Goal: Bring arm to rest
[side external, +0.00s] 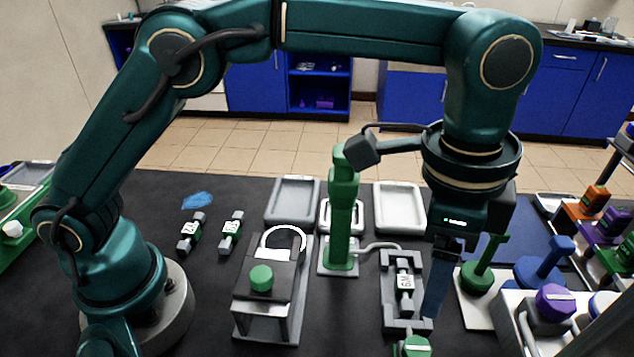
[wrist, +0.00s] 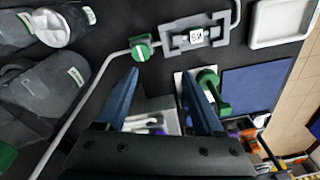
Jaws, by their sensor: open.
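My gripper (side external: 430,308) hangs pointing down at the right of the bench, below my raised and bent arm. In the wrist view its two blue fingers (wrist: 160,73) are spread apart with nothing held between them. In the side view the fingers stand just right of a grey holder (side external: 388,322) carrying a labelled connector (side external: 405,282), and left of a green-handled piece (side external: 478,278) on a white plate. The wrist view also shows the holder (wrist: 222,22) beyond the fingertips. I cannot tell how high the fingertips are above the bench.
A green post (side external: 342,215) stands left of my gripper. A black stand with a green knob (side external: 262,278) is farther left, near two small connectors (side external: 190,232). Grey bottles (wrist: 40,100) lie left in the wrist view. Colored valves (side external: 545,262) crowd the right. Trays (side external: 291,224) sit behind.

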